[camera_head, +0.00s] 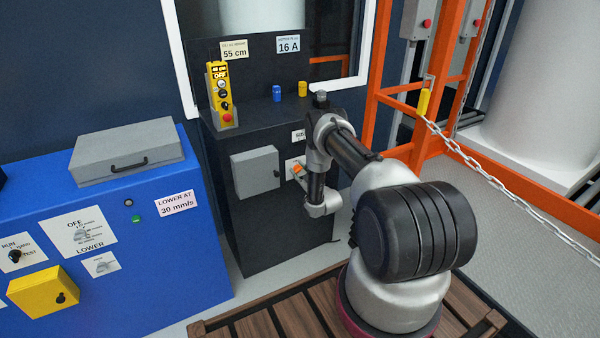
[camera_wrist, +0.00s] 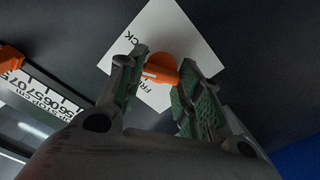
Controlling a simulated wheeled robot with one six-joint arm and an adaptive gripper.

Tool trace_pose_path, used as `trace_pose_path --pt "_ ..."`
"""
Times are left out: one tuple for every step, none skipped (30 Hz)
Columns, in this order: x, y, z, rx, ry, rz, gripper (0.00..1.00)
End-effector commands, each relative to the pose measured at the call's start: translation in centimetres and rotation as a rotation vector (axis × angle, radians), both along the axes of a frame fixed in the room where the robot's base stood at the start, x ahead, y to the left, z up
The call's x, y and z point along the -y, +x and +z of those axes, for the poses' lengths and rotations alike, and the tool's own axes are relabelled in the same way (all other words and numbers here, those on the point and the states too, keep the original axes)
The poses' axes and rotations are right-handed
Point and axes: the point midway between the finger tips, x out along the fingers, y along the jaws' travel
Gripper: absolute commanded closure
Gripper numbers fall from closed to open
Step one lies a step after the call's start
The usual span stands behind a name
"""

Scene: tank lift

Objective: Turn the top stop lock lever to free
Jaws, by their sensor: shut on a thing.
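The stop lock lever (camera_wrist: 162,68) is orange and sits on a white square plate (camera_wrist: 196,38) in the wrist view. The plate carries the partly hidden words ending in "CK" and starting with "FR". My gripper (camera_wrist: 160,62) has one green-padded finger on each side of the lever and is shut on it. The fingers cover part of the plate, and I cannot tell which word the lever points at. In the head view the orange lever (camera_head: 298,170) shows on the front of the black cabinet (camera_head: 285,225), beside my wrist. My fingertips are hard to make out there.
A grey box (camera_head: 255,173) is mounted just left of the lever. A yellow pendant (camera_head: 220,92) stands on the cabinet. A blue console (camera_head: 150,255) is at left. An orange frame (camera_head: 385,95) and a chain (camera_head: 500,180) bound the right side.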

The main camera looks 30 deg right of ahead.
Motion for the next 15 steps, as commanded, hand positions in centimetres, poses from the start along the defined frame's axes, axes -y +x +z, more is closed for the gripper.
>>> trace_pose_path --pt "-0.06 -0.02 -0.04 0.001 -0.043 0.001 0.89" --pt "-0.07 -0.02 -0.05 0.002 -0.071 0.001 0.89" --pt "-0.09 -0.03 -0.07 0.003 -0.109 0.001 0.89" --pt "-0.09 -0.03 -0.08 0.004 -0.138 0.001 0.89" --pt "-0.11 -0.03 -0.09 0.005 -0.166 0.001 0.89" --pt "-0.12 -0.03 -0.1 0.006 -0.204 0.001 0.89" --pt "-0.13 -0.03 -0.11 0.007 -0.233 0.001 0.89" --pt "-0.15 -0.03 -0.13 0.008 -0.261 0.001 0.89" --pt "-0.16 -0.04 -0.15 0.01 -0.299 0.001 0.89" --pt "-0.17 -0.04 -0.15 0.011 -0.328 0.001 0.89" --pt "-0.17 -0.04 -0.16 0.012 -0.356 0.001 0.89" --pt "-0.2 -0.05 -0.18 0.013 -0.394 0.001 0.89" --pt "-0.2 -0.05 -0.19 0.014 -0.423 0.001 0.89" --pt "-0.2 -0.05 -0.21 0.015 -0.451 0.001 0.89" --pt "-0.22 -0.05 -0.23 0.016 -0.489 0.001 0.89"
